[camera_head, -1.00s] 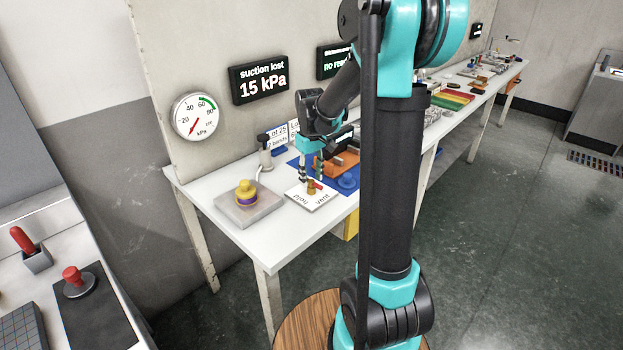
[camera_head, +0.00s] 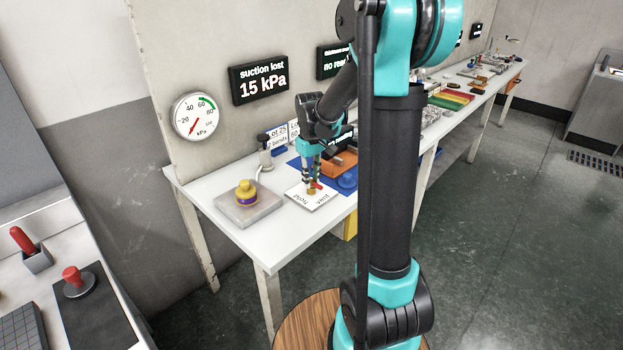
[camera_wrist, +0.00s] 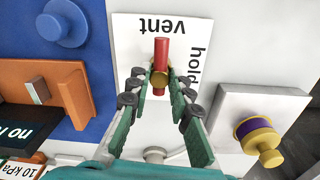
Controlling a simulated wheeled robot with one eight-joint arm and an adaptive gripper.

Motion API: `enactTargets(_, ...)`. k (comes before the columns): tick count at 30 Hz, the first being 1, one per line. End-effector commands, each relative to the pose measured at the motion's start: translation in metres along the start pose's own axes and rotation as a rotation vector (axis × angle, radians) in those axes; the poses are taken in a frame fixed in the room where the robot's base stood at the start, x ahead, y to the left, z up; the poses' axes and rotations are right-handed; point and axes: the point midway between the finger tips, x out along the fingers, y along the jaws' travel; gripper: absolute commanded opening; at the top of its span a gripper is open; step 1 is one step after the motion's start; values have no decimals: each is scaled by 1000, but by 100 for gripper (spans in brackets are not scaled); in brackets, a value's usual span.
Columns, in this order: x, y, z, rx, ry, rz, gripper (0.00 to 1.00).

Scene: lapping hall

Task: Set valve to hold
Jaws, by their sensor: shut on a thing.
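The valve is a brass body (camera_wrist: 160,79) with a red handle (camera_wrist: 161,52) on a white plate (camera_wrist: 128,30) printed "vent" and "hold". In the wrist view the handle's long end points toward "vent", and "hold" is to its right. My gripper (camera_wrist: 160,76) has its fingertips on both sides of the valve at the handle's base and is shut on it. In the head view my gripper (camera_head: 312,182) reaches down onto the valve from above; the fingers partly hide the handle there.
A yellow and purple knob (camera_head: 246,193) sits on a grey block (camera_head: 228,210) left of the plate. A blue mat (camera_wrist: 84,70) with an orange fixture (camera_wrist: 68,78) lies beside the plate.

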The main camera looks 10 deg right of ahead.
Motion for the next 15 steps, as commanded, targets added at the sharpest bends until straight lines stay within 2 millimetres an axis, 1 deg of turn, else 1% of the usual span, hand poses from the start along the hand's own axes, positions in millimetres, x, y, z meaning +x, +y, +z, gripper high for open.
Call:
enactTargets(8, 0, 0, 0, 88, -2, 0, 0)
enactTargets(15, 0, 0, 0, 274, -5, 0, 0)
